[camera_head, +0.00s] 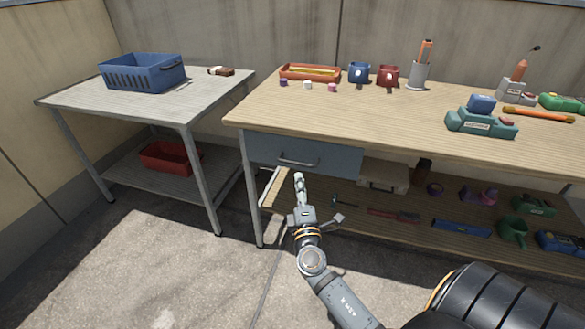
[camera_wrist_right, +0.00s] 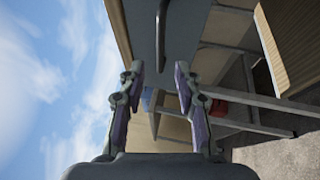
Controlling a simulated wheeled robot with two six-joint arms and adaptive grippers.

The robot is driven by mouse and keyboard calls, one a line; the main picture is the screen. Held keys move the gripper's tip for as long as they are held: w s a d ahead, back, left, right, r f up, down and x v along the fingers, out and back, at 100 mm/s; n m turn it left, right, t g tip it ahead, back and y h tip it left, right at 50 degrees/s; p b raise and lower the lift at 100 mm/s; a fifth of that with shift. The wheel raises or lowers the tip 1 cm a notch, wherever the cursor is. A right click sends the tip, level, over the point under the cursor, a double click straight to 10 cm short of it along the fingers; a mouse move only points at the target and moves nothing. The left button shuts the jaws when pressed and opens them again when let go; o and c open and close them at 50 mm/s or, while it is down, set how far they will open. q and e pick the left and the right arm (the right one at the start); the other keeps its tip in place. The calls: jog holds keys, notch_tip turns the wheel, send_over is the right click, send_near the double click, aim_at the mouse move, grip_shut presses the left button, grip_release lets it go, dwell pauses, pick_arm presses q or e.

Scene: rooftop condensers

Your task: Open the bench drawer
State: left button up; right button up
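The bench drawer (camera_head: 335,157) has a blue-grey front under the left part of the wooden bench top (camera_head: 400,115). It looks shut. Its dark bar handle (camera_head: 298,162) is on the drawer front. My right gripper (camera_head: 299,180) is just in front of and below the handle in the head view. In the right wrist view my right gripper (camera_wrist_right: 159,70) has its two fingers spread, with nothing between them. The handle (camera_wrist_right: 162,32) lies ahead of the gap on the drawer front (camera_wrist_right: 143,35), apart from the fingertips. My left gripper is not in view.
A metal side table (camera_head: 85,98) with a blue basket (camera_head: 143,73) stands left of the bench. A red bin (camera_head: 170,157) is on its lower shelf. The bench's lower shelf (camera_head: 350,212) holds several tools and a beige box (camera_head: 384,176). The floor (camera_head: 170,265) in front is clear.

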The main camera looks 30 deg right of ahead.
aim_at(296, 164)
jog(key=x, duration=0.8)
jog(key=shift+w+d+p, duration=0.15)
jog(key=shift+w+p, duration=0.2)
grip_shut()
